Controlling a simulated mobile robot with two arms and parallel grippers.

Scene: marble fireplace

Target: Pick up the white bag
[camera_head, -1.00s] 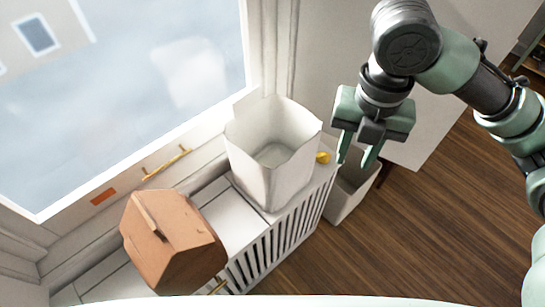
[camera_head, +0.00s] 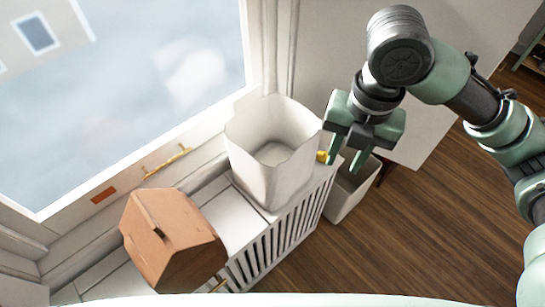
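The white bag (camera_head: 268,185) stands upright and open at the top on a white slatted radiator cover by the window. My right gripper (camera_head: 345,165) is just to the right of the bag, pointing down, with its two fingers apart and nothing between them. A small gap shows between it and the bag's right rim. My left gripper is not in view.
A brown cardboard box (camera_head: 170,240) stands on the radiator cover (camera_head: 235,220) left of the bag. A small yellow object (camera_head: 322,156) lies beside the bag's right side, near my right gripper. A white bin (camera_head: 350,195) stands on the wooden floor (camera_head: 400,240). The window (camera_head: 130,90) is behind.

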